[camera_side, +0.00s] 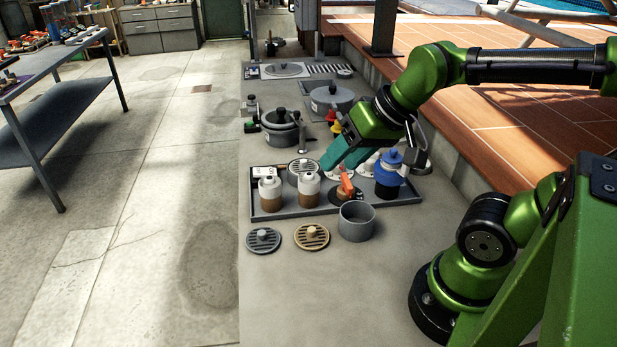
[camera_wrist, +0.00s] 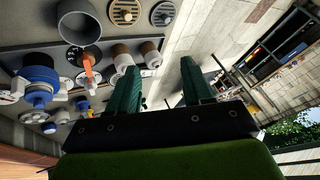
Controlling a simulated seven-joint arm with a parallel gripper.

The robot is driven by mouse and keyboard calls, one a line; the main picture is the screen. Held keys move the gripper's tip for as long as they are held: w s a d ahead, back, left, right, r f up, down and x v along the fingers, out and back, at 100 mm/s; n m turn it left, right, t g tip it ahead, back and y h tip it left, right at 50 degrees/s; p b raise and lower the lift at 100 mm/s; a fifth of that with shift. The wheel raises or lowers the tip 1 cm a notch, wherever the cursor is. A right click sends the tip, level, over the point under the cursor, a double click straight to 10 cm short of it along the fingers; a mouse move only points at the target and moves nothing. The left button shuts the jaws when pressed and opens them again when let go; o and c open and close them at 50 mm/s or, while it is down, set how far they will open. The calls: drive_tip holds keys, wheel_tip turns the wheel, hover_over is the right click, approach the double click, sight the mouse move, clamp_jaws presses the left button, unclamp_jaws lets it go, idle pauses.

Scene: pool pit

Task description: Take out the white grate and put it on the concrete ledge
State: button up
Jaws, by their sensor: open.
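In the side view, a pale grey-white slotted grate (camera_side: 303,165) with a knob sits in the top of a round grey housing (camera_side: 303,180) on the tray, behind two white-capped bottles. My gripper (camera_side: 328,163) is open and empty, its teal fingers pointing down just right of and above that grate. In the wrist view the two fingers (camera_wrist: 160,80) are spread apart, and I cannot make out the housed grate there. The concrete ledge (camera_side: 330,300) is bare in front. A grey grate (camera_side: 263,240) and a tan grate (camera_side: 311,236) lie on it.
Lidded pots (camera_side: 281,131) stand behind. The ledge's left edge drops to the floor.

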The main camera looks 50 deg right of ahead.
drive_tip(key=w+d+g+h, duration=0.1)
drive_tip(key=w+d+g, duration=0.2)
drive_tip(key=w+d, duration=0.7)
drive_tip(key=n+g, duration=0.2)
drive_tip(key=n, duration=0.3)
hover_over(304, 160)
drive_tip(key=s, duration=0.2)
drive_tip(key=shift+h, duration=0.4)
drive_tip(key=f, duration=1.3)
drive_tip(key=shift+w, duration=0.25)
drive_tip(key=shift+w+a+f, duration=0.1)
drive_tip(key=shift+w+f, duration=0.1)
drive_tip(key=shift+f, duration=0.7)
drive_tip(key=shift+w+f, duration=0.25)
drive_tip(key=shift+f, duration=0.7)
drive_tip(key=shift+w+a+f, duration=0.1)
drive_tip(key=shift+w+f, duration=0.1)
drive_tip(key=shift+f, duration=0.7)
drive_tip(key=shift+d, duration=0.1)
clamp_jaws()
